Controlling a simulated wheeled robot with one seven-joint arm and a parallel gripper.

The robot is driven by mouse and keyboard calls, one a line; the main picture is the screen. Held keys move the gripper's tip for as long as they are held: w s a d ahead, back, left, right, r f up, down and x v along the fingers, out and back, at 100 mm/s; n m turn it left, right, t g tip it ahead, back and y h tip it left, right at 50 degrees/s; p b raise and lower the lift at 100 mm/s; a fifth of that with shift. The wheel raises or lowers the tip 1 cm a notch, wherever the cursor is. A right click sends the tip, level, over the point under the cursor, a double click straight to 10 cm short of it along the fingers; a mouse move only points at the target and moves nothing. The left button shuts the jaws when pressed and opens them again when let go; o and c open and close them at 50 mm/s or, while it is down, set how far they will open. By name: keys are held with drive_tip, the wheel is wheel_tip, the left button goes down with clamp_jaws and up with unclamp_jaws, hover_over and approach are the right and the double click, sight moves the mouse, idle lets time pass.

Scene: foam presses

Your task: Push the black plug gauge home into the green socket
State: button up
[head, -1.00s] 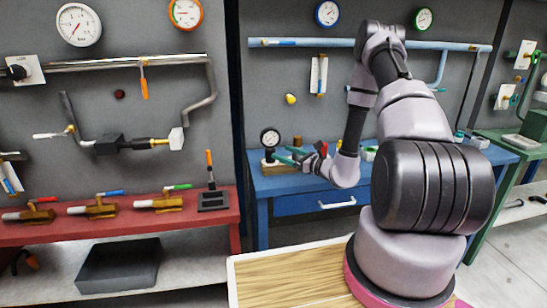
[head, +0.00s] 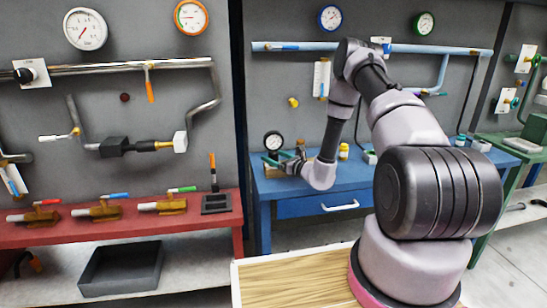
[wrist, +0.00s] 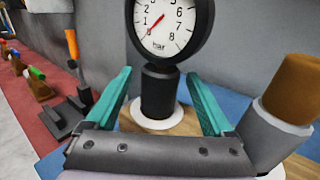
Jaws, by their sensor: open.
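A gauge with a black rim, white dial and black stem (wrist: 160,92) stands upright in a white ring (wrist: 156,122) on a wooden block in the wrist view. I cannot tell whether this is the plug gauge. In the head view the gauge (head: 273,141) stands at the left of the blue bench. My gripper (wrist: 160,88) is open, its two teal fingers on either side of the black stem with gaps. In the head view my gripper (head: 268,158) is small, beside the gauge.
A grey cylinder with a brown top (wrist: 290,100) stands close to the right finger. The blue bench (head: 320,187) also bears a yellow item (head: 343,151). A red bench (head: 120,225) with several valves stands at the left. The wall behind carries pipes and dials.

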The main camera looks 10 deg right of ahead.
drive_tip(key=shift+w+a, duration=0.15)
drive_tip(key=shift+w, duration=0.1)
clamp_jaws()
